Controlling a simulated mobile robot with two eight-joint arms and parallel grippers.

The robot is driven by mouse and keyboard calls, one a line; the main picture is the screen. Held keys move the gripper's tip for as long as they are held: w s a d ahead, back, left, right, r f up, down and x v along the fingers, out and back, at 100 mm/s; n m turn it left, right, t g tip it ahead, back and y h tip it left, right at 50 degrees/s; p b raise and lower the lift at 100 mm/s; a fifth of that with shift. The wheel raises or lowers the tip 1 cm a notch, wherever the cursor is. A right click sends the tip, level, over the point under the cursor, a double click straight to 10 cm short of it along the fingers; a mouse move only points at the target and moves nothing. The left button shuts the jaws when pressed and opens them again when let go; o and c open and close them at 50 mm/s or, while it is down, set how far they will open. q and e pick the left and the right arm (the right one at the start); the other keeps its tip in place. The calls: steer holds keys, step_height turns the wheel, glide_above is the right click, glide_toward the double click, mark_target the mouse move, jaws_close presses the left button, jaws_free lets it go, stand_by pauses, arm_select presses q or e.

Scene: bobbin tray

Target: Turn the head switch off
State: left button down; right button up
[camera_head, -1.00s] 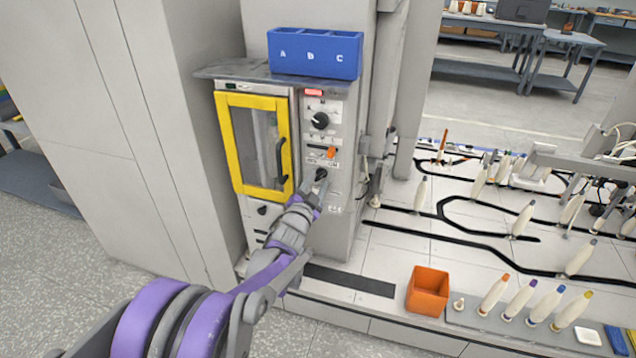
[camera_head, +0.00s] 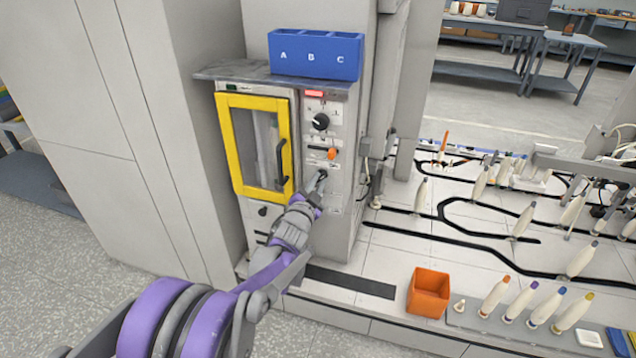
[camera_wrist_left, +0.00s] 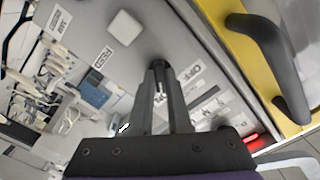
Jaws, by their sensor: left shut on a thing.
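A panel (camera_head: 341,190) stands right of a yellow-framed door on the grey cabinet. A small black switch knob (camera_head: 323,174) sits low on it, below an orange-knobbed lever (camera_head: 331,154). My left gripper (camera_head: 318,183) reaches it from below and is shut on this knob. In the left wrist view the left gripper's fingers (camera_wrist_left: 160,88) are closed around the dark knob (camera_wrist_left: 158,65), which they partly hide. An OFF label (camera_wrist_left: 191,73) is beside the fingers there. The knob's exact pointing direction is hidden. My right gripper is out of view.
A larger black dial (camera_head: 320,121) and a red light (camera_head: 314,93) are higher on the panel. The yellow door (camera_head: 238,150) with its dark handle (camera_head: 282,165) is close at left. A blue A-B-C bin (camera_head: 315,66) sits on top. An orange box (camera_head: 428,292) stands lower right.

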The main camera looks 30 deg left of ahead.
arm_select(q)
steer(key=n+p, duration=0.1)
steer(key=n, duration=0.2)
steer(key=shift+r+n, duration=0.1)
steer(key=shift+n, duration=0.2)
steer(key=n+p, duration=0.1)
steer(key=n, duration=0.2)
steer(key=shift+n, duration=0.3)
steer(key=n+p, duration=0.1)
steer(key=n, duration=0.3)
steer(key=shift+n, duration=0.3)
steer(key=shift+d+n+p, duration=0.1)
steer(key=shift+n+p, duration=0.3)
steer(key=shift+n, duration=1.8)
steer(key=c, duration=0.9)
jaws_free()
steer(key=shift+o, duration=0.2)
